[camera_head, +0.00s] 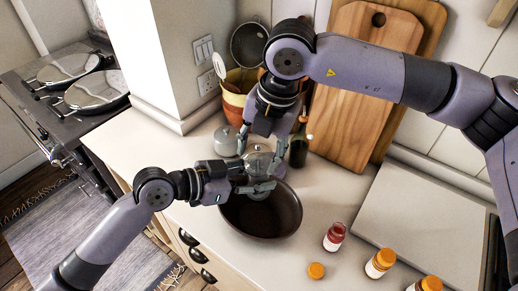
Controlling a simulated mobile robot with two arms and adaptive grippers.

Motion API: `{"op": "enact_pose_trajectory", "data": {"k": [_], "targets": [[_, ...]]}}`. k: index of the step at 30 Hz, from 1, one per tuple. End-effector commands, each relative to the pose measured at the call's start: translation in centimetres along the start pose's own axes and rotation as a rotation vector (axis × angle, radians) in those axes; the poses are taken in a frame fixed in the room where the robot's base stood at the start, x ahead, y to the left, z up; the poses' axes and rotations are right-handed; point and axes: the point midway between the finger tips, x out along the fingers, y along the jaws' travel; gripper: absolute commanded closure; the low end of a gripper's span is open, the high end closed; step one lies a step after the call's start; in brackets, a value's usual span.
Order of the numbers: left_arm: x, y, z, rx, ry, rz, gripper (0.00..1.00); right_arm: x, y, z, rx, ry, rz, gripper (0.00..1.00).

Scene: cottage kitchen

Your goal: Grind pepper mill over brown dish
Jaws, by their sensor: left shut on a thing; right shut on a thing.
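The brown dish (283,222) is a round, dark bowl on the light counter. My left gripper (264,177) comes in from the left above the dish's back rim. My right gripper (276,158) reaches down from above, very close to it. Both are shut on the pepper mill (258,162), a small greyish, glassy body between them over the back part of the dish. The fingers cover much of the mill, so its full shape and exact tilt are hard to tell. Inside the dish, the back part is hidden by my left gripper.
Small jars (334,236) and an orange lid (316,270) are right of the dish. A dark bottle (299,150), a grey pot (226,140) and a utensil crock (234,103) stand behind. Cutting boards (352,95) lean on the wall. A pale slab (425,225) lies right. Counter left of the dish is clear.

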Motion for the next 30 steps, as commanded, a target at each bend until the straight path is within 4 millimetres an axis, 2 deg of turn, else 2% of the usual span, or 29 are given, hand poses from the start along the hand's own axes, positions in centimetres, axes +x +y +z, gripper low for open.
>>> {"op": "enact_pose_trajectory", "data": {"k": [1,2,11,20,23,26,30], "targets": [[0.0,0.2,-0.2,0.003,0.005,0.005,0.88,0.0,0.0,0.3,0.004,-0.007,0.0,0.8],[0.0,0.2,-0.2,0.003,0.005,0.005,0.88,0.0,0.0,0.3,0.004,-0.007,0.0,0.51],[0.0,0.1,-0.1,0.002,0.003,0.002,0.88,0.0,0.0,0.1,0.001,-0.003,0.0,0.31],[0.0,0.0,-0.1,0.001,0.002,0.0,0.88,-0.1,0.0,0.1,0.0,-0.002,0.0,0.31],[0.0,0.0,-0.1,0.001,0.002,0.0,0.88,-0.6,0.0,0.1,0.0,-0.002,0.0,0.31],[0.0,0.0,-0.1,0.001,0.001,0.0,0.88,-2.0,0.1,0.2,0.0,-0.005,0.003,0.31],[0.0,0.0,-0.1,0.001,0.001,0.0,0.88,-5.0,0.1,0.2,0.001,-0.005,0.002,0.31]]}}
